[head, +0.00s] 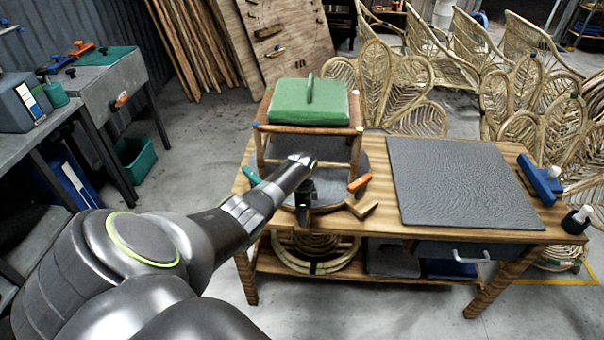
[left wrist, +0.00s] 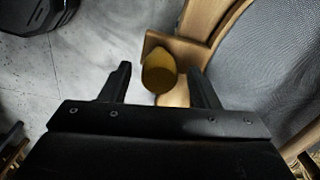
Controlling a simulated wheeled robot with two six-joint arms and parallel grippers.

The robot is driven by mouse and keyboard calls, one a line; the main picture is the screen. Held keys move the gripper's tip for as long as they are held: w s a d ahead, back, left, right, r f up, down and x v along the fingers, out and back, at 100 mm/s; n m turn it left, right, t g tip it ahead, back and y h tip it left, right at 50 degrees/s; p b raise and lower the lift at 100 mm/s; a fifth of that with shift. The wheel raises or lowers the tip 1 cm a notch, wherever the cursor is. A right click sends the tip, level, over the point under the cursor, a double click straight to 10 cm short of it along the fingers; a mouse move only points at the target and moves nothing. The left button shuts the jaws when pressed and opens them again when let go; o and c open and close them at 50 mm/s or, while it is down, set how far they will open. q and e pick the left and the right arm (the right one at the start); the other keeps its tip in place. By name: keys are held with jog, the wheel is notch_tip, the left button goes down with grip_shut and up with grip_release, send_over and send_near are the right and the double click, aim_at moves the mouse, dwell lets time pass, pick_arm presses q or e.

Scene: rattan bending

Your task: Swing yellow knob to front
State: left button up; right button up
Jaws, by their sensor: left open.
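The yellow knob (left wrist: 158,72) shows in the left wrist view as a rounded end between the two open fingertips, with a gap on each side. It sits beside a wooden bracket (left wrist: 186,50) at the rim of a grey round surface (left wrist: 275,60). My left gripper (head: 304,208) points down at the front edge of the round turntable (head: 338,206) in the head view. I cannot make out the knob there; the gripper and wrist may hide it. My right gripper is not in view.
A green cushion (head: 310,103) lies on a rattan stool frame (head: 304,130) on the turntable. A grey mat (head: 460,180) covers the table's right side.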

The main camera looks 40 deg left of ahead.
pick_arm(q)
notch_tip(320, 180, up, 16)
jog(key=b, duration=0.1)
dwell(0.4)
dwell(0.4)
